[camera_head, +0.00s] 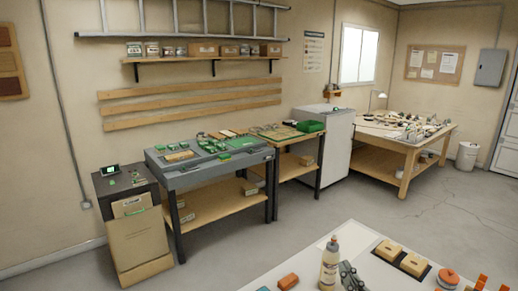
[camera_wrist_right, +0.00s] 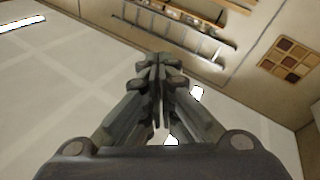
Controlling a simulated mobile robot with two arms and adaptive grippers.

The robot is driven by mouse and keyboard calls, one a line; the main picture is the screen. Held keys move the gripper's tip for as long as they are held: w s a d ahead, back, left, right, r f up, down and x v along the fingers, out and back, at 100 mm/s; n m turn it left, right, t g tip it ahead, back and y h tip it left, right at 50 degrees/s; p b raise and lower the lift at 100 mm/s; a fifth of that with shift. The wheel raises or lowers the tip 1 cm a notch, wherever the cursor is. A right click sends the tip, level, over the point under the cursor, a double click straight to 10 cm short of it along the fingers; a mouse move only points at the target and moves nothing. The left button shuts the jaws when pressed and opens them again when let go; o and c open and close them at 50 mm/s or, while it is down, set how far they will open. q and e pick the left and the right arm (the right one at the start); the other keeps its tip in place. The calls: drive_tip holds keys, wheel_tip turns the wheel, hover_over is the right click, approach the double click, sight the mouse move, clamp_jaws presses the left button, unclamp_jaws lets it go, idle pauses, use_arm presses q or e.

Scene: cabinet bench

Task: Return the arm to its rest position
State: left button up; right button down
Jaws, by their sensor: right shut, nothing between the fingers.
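My right gripper (camera_wrist_right: 158,64) is shut and empty in the right wrist view, its dark grey fingers meeting in the middle. It points up towards the wall and ceiling. The rest of the right arm is hidden below the frame. My left gripper is in neither view.
A light table (camera_head: 312,262) in front carries an orange block (camera_head: 288,281), tan blocks (camera_head: 388,250) and a red round piece (camera_head: 447,277). Open floor (camera_head: 290,225) separates it from a dark cabinet (camera_head: 135,215), a grey bench (camera_head: 225,160) and a wooden table (camera_head: 412,148).

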drive_tip(key=s+a+f+m+g+h, duration=0.25)
drive_tip(key=s+f+g, duration=0.75)
drive_tip(key=f, duration=0.5)
drive_tip(key=s+d+f+m+g+h, duration=0.1)
drive_tip(key=s+f+g, duration=0.2)
drive_tip(key=s, duration=0.7)
drive_tip(key=s+d+f+m+g+h, duration=0.1)
drive_tip(key=s+f+g, duration=0.15)
drive_tip(key=s, duration=0.65)
wheel_tip(320, 180, down, 31)
drive_tip(key=s+g+b, duration=0.2)
drive_tip(key=g+b, duration=0.1)
drive_tip(key=b, duration=0.2)
use_arm(q)
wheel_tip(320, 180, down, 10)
drive_tip(key=b, duration=0.5)
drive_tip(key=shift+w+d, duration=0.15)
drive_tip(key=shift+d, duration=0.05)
use_arm(e)
drive_tip(key=s+d+f, duration=0.3)
drive_tip(key=s+f, duration=1.4)
drive_tip(key=f, duration=0.4)
drive_tip(key=shift+s+d+g, duration=0.15)
drive_tip(key=shift+s+g, duration=0.05)
drive_tip(key=shift+g, duration=0.15)
